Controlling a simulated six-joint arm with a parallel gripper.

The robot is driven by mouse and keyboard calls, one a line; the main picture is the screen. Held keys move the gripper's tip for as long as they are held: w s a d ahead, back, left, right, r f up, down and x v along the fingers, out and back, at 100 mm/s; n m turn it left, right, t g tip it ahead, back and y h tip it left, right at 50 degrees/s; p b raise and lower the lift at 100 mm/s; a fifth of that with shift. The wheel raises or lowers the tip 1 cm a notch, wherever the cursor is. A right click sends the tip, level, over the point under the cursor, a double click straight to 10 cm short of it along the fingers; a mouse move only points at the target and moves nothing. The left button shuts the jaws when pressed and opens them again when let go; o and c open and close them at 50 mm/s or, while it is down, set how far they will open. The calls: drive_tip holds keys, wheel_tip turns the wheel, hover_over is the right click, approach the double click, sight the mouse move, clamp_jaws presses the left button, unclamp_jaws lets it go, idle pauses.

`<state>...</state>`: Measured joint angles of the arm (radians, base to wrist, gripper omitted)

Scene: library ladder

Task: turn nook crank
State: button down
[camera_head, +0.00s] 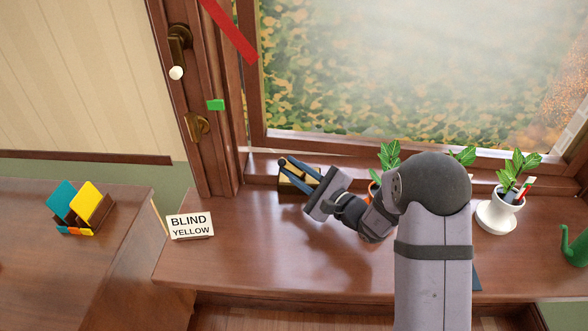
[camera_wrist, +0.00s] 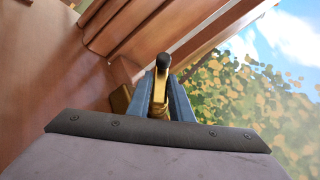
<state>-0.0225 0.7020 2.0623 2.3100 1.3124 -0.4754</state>
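A brass crank with a black knob (camera_wrist: 163,61) shows in the wrist view, in front of my gripper (camera_wrist: 162,82). Its brass arm (camera_wrist: 159,88) lies between my two blue fingers, with almost no gap on either side. I cannot tell whether the fingers press on it. In the head view my gripper (camera_head: 287,167) reaches left, low over the back of the wooden counter. A brass fitting (camera_head: 289,184) sits by the fingers at the window's foot there; the fingers and wrist partly hide it.
A sign reading BLIND YELLOW (camera_head: 190,226) stands left on the counter (camera_head: 240,262). A brass fitting with a white knob (camera_head: 176,73) and another brass fitting (camera_head: 197,126) are on the window post. Potted plants, including a white pot (camera_head: 495,216), stand right.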

drive_tip(key=shift+d+f+b, duration=0.1)
drive_tip(key=shift+f+b, duration=0.1)
drive_tip(key=shift+b, duration=0.15)
drive_tip(key=shift+f+m+t+b, duration=0.1)
drive_tip(key=shift+m+t+b, duration=0.3)
drive_tip(key=shift+b, duration=0.1)
drive_tip(key=m+t+b, duration=0.1)
drive_tip(key=b, duration=0.1)
drive_tip(key=shift+f+m+h+b, duration=0.1)
drive_tip(key=shift+m+h+b, duration=0.2)
drive_tip(key=shift+h, duration=0.1)
drive_tip(key=m+t+h+b, duration=0.1)
drive_tip(key=m+t+b, duration=0.1)
drive_tip(key=b, duration=0.1)
drive_tip(key=shift+m, duration=0.3)
drive_tip(key=shift+w+d+r+m+t+h+b, duration=0.1)
drive_tip(key=shift+d+r+m+t+h+b, duration=0.2)
drive_tip(key=shift+m+t+h+b, duration=0.35)
drive_tip(key=c, duration=1.6)
unclamp_jaws()
drive_tip(key=shift+c, duration=0.2)
drive_tip(key=shift+a+r, duration=0.1)
drive_tip(key=shift+r, duration=0.05)
